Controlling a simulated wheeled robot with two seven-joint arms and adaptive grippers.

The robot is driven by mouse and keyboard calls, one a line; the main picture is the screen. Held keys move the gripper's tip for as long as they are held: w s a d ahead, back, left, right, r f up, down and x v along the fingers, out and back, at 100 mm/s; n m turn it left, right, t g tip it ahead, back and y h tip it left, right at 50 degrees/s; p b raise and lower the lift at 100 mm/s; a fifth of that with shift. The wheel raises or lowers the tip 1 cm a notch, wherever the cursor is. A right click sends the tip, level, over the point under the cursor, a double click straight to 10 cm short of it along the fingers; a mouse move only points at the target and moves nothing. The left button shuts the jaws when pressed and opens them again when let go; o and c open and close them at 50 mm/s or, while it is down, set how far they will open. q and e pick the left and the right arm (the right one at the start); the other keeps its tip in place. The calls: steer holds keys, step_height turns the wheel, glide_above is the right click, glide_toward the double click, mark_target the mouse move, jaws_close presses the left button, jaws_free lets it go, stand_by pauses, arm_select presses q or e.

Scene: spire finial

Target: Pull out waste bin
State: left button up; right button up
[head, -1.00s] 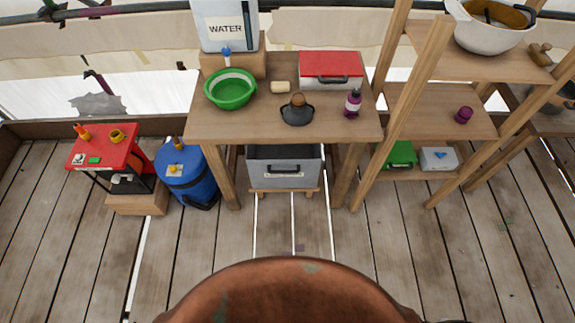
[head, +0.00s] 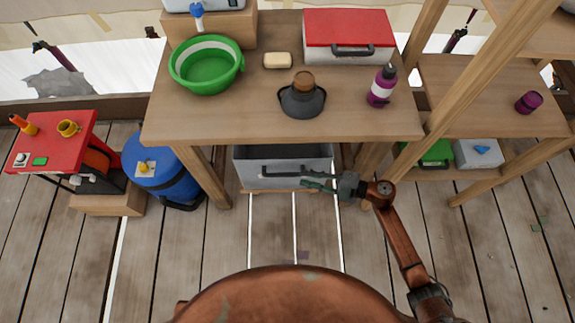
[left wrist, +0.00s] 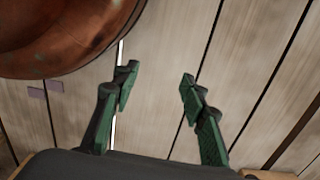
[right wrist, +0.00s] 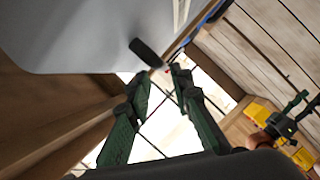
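The waste bin, a grey open-topped box (head: 262,179) with a dark handle (head: 282,174) on its front, stands under the wooden table. My right gripper (head: 318,184) is in front of the bin's right side, close to the handle's right end. In the right wrist view its fingers (right wrist: 159,80) are apart, with the dark handle end (right wrist: 146,52) just beyond the tips, beside the bin's grey face (right wrist: 80,35). I cannot tell whether they touch. My left gripper (left wrist: 158,78) is open and empty above the plank floor, outside the head view.
The table (head: 225,115) holds a green basin (head: 207,68), a red-lidded box (head: 350,45), a kettle (head: 302,100) and a purple bottle (head: 381,88). A blue barrel (head: 160,172) stands left of the table, a wooden shelf (head: 480,90) right. The floor before the bin is clear.

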mark_target(291, 175)
steer(key=b+x, duration=0.2)
steer(key=x, duration=0.4)
steer(key=shift+a+f, duration=0.1)
steer(key=shift+a, duration=0.15)
steer(key=shift+w+a, duration=0.25)
steer(key=shift+a, duration=0.3)
arm_select(q)
step_height(291, 175, up, 8)
steer(key=w+d, duration=0.1)
steer(key=w, duration=0.1)
steer(key=shift+d+f, duration=0.2)
steer(key=shift+d, duration=0.05)
arm_select(e)
steer(key=shift+c, duration=0.3)
jaws_close()
